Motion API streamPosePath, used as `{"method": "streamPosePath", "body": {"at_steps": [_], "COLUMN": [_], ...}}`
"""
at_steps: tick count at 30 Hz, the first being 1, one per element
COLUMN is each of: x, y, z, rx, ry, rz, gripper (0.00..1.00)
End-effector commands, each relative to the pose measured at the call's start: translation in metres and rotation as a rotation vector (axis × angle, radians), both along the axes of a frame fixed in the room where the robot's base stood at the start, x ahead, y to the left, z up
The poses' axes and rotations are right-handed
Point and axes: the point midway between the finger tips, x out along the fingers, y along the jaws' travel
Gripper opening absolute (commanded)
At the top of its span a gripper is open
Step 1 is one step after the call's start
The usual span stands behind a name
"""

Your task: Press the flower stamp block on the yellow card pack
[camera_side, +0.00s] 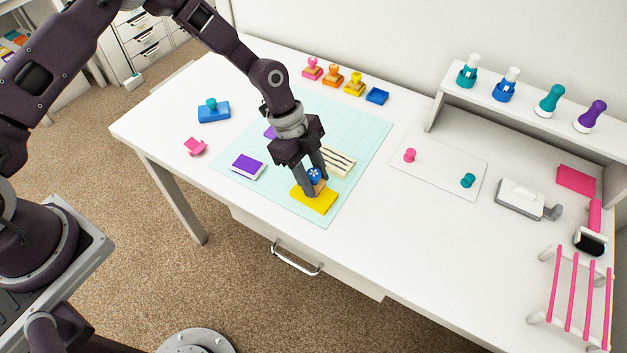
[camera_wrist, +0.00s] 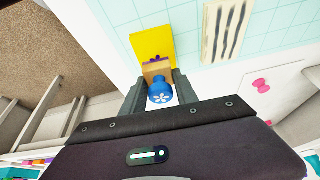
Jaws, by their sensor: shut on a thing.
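The flower stamp block (camera_side: 315,175) has a blue knob with a white flower and a tan wooden base. My gripper (camera_side: 313,188) is shut on it. The stamp block also shows in the wrist view (camera_wrist: 160,89), upright between the two fingers. The yellow card pack (camera_side: 318,204) lies on the light teal mat near its front corner. It also shows in the wrist view (camera_wrist: 152,42), with a small purple mark beside the stamp's base. The stamp is over or on the yellow pack; whether its base touches the pack is hard to tell.
On the mat (camera_side: 355,125) lie a purple-topped pack (camera_side: 247,167) and a striped pack (camera_side: 338,162). A blue ink pad (camera_side: 214,112) and a pink clip (camera_side: 195,147) lie to the left. Several stamps stand along the back. A white board (camera_side: 440,165) lies right of the mat.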

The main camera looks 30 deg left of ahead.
Motion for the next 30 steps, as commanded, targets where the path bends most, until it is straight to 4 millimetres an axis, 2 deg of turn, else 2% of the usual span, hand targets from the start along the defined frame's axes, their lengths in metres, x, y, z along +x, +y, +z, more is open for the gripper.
{"method": "streamPosePath", "body": {"at_steps": [18,30], "x": [0.000,-0.004], "y": [0.000,0.002], "z": [0.039,0.041], "rx": [-0.001,-0.001], "ry": [-0.001,0.000], "rz": [0.000,0.001], "gripper": [0.00,0.00]}}
